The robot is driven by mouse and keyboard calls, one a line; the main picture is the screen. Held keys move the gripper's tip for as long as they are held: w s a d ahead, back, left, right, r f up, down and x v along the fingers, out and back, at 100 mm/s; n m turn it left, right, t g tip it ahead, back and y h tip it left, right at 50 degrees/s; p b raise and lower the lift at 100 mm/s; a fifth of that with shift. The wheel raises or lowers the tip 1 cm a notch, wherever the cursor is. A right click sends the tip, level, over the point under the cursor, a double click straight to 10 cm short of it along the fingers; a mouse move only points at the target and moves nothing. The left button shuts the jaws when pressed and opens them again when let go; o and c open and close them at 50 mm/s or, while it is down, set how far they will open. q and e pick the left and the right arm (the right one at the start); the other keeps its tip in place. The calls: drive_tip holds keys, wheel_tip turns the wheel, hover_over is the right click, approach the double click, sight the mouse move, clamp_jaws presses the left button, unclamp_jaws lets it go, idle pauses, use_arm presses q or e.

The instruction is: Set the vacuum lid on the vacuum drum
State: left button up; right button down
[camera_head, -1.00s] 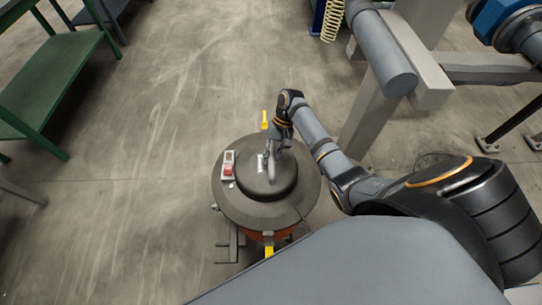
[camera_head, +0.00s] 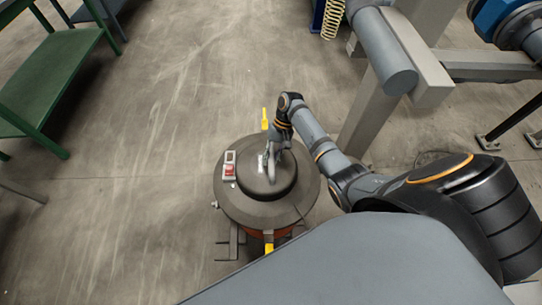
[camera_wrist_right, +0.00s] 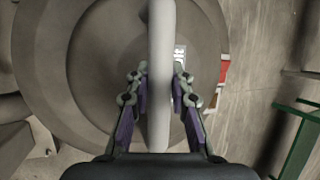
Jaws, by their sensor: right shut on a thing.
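The dark grey round vacuum lid (camera_head: 246,203) has a raised dome and a red-and-white switch box (camera_head: 229,168) on its left side. It sits over the orange vacuum drum (camera_head: 268,236), of which only a little side shows below the lid's rim. I cannot tell if the lid is fully seated. My right gripper (camera_head: 271,160) is at the handle on top of the dome. In the right wrist view its fingers (camera_wrist_right: 159,97) are shut on the pale lid handle (camera_wrist_right: 161,50), one on each side, with the lid (camera_wrist_right: 45,60) below. My left gripper is not in view.
Yellow clips (camera_head: 264,119) show at the drum's far and near sides. A green bench (camera_head: 58,70) stands at the upper left. A grey frame post (camera_head: 372,110) stands right of the drum, near my right arm. The floor left of the drum is clear.

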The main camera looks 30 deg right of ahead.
drive_tip(key=shift+w+f, duration=0.1)
drive_tip(key=shift+f, duration=0.25)
drive_tip(key=c, duration=1.2)
unclamp_jaws()
drive_tip(key=shift+o, duration=0.5)
drive_tip(key=shift+f, duration=0.15)
drive_tip(key=v, duration=1.2)
drive_tip(key=shift+a, duration=0.1)
